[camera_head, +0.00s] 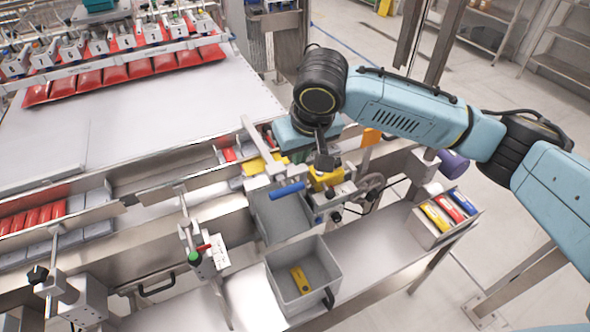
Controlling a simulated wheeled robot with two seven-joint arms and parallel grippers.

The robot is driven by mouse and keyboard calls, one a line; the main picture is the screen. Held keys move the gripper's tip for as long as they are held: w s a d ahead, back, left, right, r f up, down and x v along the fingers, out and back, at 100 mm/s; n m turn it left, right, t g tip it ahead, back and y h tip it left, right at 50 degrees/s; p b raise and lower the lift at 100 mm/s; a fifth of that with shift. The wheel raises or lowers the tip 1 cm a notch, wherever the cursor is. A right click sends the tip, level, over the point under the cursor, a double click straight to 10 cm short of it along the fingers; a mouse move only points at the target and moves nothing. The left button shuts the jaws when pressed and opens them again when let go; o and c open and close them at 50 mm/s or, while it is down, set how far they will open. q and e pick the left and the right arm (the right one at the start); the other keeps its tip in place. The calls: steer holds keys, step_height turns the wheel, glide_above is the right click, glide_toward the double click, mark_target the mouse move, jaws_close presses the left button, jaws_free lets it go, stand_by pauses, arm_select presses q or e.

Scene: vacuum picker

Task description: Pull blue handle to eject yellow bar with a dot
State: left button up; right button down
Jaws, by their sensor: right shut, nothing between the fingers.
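The blue handle (287,190) is a short horizontal bar above a grey bin (270,228) beside the machine. My right gripper (323,163) points down behind and to the right of the handle, near yellow parts (327,179) of the mechanism. It is shut and holds nothing. It looks apart from the handle. A yellow bar (300,281) with dark marks lies in the front grey bin (323,255); I cannot tell if a mark is the dot. Another yellow piece (262,163) sits at the machine's rail. My left gripper is not in view.
A small tray (432,242) with yellow, red and blue bars stands on the metal shelf (372,262) at right. A clamp with a green knob (194,257) stands left of the bins. Red packs (88,80) line the conveyor's back. The shelf between front bin and tray is clear.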

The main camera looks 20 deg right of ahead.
steer(key=x, duration=0.9)
steer(key=shift+f, duration=0.35)
